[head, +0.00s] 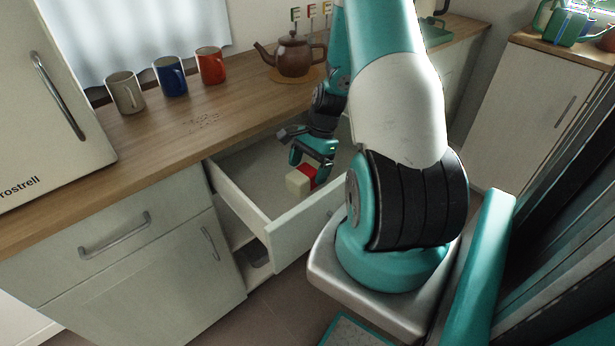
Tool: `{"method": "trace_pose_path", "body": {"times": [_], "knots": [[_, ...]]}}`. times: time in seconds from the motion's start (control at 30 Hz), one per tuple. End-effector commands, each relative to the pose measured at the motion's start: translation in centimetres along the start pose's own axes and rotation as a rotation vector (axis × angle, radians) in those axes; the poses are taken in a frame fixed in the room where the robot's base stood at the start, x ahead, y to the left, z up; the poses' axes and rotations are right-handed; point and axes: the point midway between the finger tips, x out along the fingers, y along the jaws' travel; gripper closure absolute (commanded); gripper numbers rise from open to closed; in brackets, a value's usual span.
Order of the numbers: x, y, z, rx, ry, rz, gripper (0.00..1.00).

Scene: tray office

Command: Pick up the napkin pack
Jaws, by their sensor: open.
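A small block-shaped item with a cream part (297,184) and a red part (309,171) lies in the open drawer, near its front. It looks like the napkin pack, but I cannot tell whether the two colours are one pack or two things. My gripper (311,162) is open and points down into the drawer, right at the red part. The fingers partly hide the item, and I cannot tell whether they touch it.
The pulled-out drawer (235,196) has raised walls around my gripper. Above it, the wooden counter (185,135) holds a white mug (126,93), a blue mug (170,77), a red mug (211,66) and a brown teapot (292,57). The drawer's left part is empty.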

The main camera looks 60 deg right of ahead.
Motion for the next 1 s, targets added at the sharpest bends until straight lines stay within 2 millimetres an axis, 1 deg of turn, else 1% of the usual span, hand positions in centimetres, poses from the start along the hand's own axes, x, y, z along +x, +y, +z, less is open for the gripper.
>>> {"method": "trace_pose_path", "body": {"times": [0.03, 0.1, 0.2, 0.87, 0.9, 0.93, 0.97, 1.0], "knots": [[0.9, 0.1, 0.0, 0.000, -0.003, 0.004, 0.12], [1.9, 0.1, 0.0, -0.001, -0.002, 0.003, 0.12], [2.7, 0.0, 0.0, -0.001, -0.001, 0.002, 0.12], [3.2, 0.0, -0.2, 0.000, 0.001, -0.001, 0.12], [3.2, 0.0, -0.2, 0.000, 0.001, -0.001, 0.16], [3.2, 0.0, -0.2, 0.000, 0.001, -0.001, 0.23], [3.2, 0.0, -0.2, 0.000, 0.001, -0.001, 0.30], [3.2, 0.0, -0.2, 0.000, 0.001, -0.001, 0.39]]}}
